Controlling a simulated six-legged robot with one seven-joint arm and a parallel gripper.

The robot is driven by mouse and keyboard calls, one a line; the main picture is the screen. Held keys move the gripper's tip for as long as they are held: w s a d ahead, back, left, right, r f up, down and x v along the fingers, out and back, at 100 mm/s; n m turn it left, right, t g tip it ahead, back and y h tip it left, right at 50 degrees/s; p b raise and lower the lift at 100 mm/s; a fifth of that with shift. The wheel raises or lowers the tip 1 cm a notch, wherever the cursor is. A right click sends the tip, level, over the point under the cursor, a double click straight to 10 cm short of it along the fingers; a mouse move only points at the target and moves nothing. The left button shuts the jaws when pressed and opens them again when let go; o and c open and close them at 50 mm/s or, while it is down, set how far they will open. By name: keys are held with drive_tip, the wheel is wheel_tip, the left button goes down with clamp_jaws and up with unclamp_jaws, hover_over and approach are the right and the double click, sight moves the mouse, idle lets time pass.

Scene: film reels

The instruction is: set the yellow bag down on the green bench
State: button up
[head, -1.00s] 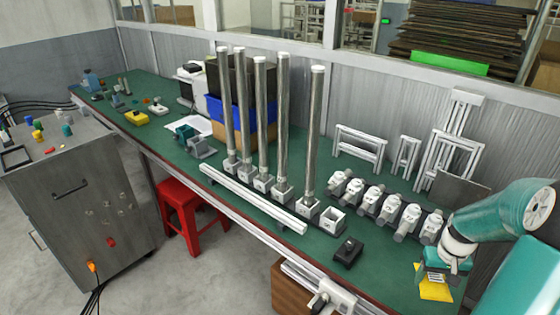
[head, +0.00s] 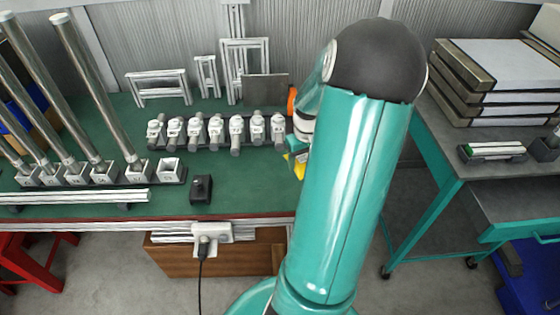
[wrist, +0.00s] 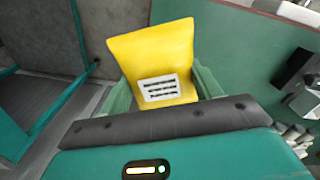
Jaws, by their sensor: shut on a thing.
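The yellow bag (wrist: 152,48) with a white label fills the middle of the wrist view. My gripper (wrist: 163,90) is shut on it, one green finger at each side. In the head view only a small part of the yellow bag (head: 300,165) shows beside my teal arm, which hides the rest of it and most of my gripper. The green bench (head: 235,180) has its right end behind my arm. Its green top (wrist: 235,50) also shows to the right of the bag in the wrist view. I cannot tell the gap between bag and bench.
A row of grey-white fittings (head: 197,130) stands toward the back of the bench. A small black box (head: 201,188) sits near its front edge. Tall metal posts (head: 90,85) stand at the left. A teal-framed table (head: 450,150) with stacked trays is at the right.

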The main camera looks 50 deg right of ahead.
drive_tip(key=w, duration=0.1)
drive_tip(key=w+f, duration=0.1)
drive_tip(key=w+d+f, duration=0.1)
drive_tip(key=w, duration=0.1)
hover_over(286, 171)
drive_tip(key=f, duration=0.3)
drive_tip(key=s+f, duration=0.1)
drive_tip(key=shift+a+f, duration=0.2)
drive_tip(key=shift+f, duration=0.2)
drive_tip(key=shift+w+d+f, duration=0.1)
drive_tip(key=shift+w+f, duration=0.2)
drive_tip(key=shift+f, duration=0.1)
drive_tip(key=shift+w+f, duration=0.15)
drive_tip(key=shift+f, duration=1.4)
drive_tip(key=shift+f, duration=0.15)
drive_tip(key=o, duration=1.1)
